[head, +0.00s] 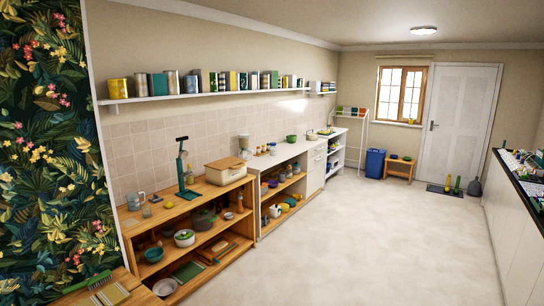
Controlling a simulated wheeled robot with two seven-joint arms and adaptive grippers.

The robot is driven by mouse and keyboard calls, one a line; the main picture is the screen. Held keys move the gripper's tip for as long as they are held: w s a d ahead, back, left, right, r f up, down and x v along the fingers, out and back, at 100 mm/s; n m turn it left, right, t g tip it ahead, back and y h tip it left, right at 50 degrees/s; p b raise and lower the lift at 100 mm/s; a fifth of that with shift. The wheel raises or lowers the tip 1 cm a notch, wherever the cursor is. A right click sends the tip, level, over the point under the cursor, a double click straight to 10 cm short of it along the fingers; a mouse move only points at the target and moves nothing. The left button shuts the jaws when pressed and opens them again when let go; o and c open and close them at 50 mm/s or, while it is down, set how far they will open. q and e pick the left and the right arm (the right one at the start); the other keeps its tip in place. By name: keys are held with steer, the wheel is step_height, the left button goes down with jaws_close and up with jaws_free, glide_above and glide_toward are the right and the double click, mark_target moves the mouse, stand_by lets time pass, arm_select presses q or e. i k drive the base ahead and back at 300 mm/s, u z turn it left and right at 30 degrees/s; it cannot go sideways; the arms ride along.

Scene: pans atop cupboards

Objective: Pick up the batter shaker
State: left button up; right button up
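I cannot single out the batter shaker for certain in the head view; the objects are small and far off. A pale grey, upright container (244,142) stands at the left end of the white counter, by the wall. A small clear glass or jar (146,211) stands on the near wooden shelf unit, next to a grey mug-like cup (133,201). Neither of my grippers is in view.
The near wooden unit (190,205) bears a dark green stand (185,170) and a wooden bread box (225,171). A white counter (285,157) runs beyond it. Canisters line the wall shelf (205,95). A dark-topped counter stands at right. The pale floor (370,240) between is clear.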

mark_target(273, 148)
steer(key=z, duration=0.4)
steer(key=i, duration=1.3)
steer(key=z, duration=0.6)
steer(key=i, duration=1.95)
steer(key=z, duration=0.3)
steer(key=i, duration=3.8)
steer(key=u, duration=0.45)
steer(key=i, duration=1.3)
steer(key=u, duration=1.85)
steer(key=i, duration=0.9)
steer(key=u, duration=0.9)
